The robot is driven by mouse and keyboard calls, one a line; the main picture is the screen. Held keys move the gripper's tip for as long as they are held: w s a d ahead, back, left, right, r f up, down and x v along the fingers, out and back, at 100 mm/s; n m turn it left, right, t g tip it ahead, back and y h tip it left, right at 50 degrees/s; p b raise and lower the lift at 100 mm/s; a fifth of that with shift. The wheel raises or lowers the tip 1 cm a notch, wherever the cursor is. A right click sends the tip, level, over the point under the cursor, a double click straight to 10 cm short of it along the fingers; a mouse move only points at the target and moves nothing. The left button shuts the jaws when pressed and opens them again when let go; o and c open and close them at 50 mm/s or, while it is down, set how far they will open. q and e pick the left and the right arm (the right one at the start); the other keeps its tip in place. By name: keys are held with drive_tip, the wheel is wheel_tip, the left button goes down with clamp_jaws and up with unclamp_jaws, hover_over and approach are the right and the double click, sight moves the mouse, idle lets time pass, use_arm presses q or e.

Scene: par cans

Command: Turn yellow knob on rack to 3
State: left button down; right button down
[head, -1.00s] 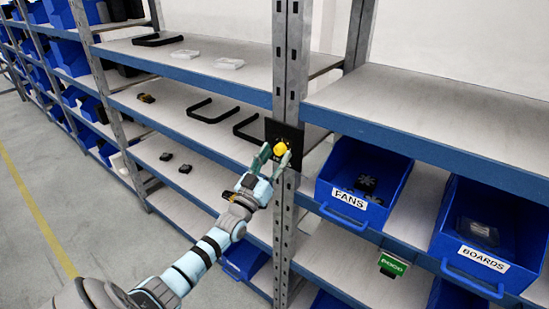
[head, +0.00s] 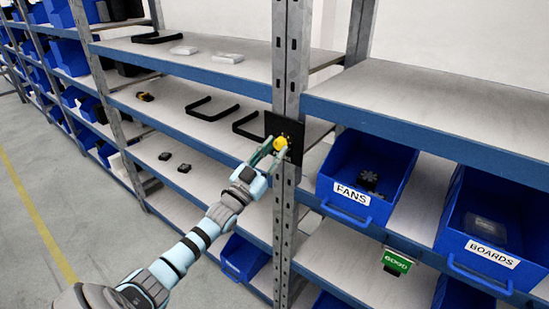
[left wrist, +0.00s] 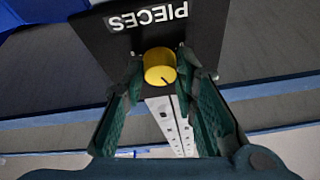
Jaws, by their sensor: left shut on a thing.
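The yellow knob (head: 280,142) sits on a black plate (head: 296,131) fixed to the grey rack post. In the left wrist view the knob (left wrist: 160,65) shows a small dark mark on its front face, at the lower edge in that picture. The plate (left wrist: 115,45) carries a white label (left wrist: 148,17) reading PIECES, upside down there. My left gripper (head: 271,153) is shut on the knob, its green fingers on either side. In the left wrist view the gripper (left wrist: 162,85) frames the knob. Any scale around the knob is too small to read. My right gripper is not in view.
Blue bins labelled FANS (head: 352,193) and BOARDS (head: 487,256) stand to the right of the post. A green GOOD tag (head: 397,262) hangs from the shelf edge below. Black handles (head: 212,108) and small parts lie on the left shelves. Open floor lies at the left.

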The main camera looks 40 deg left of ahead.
use_arm(q)
drive_tip(key=m+h+b, duration=0.2)
drive_tip(key=m, duration=0.1)
drive_tip(key=shift+a+f+m, duration=0.15)
drive_tip(key=shift+f+m, duration=0.05)
drive_tip(key=shift+m, duration=0.1)
drive_tip(key=shift+r+m+g+h+b, duration=0.15)
drive_tip(key=shift+m+g+h+b, duration=0.15)
drive_tip(key=shift+m+h+b, duration=0.85)
drive_tip(key=shift+a+m+y+p, duration=0.1)
drive_tip(key=shift+m+y+p, duration=0.2)
drive_tip(key=shift+m+y, duration=0.2)
drive_tip(key=c, duration=1.3)
unclamp_jaws()
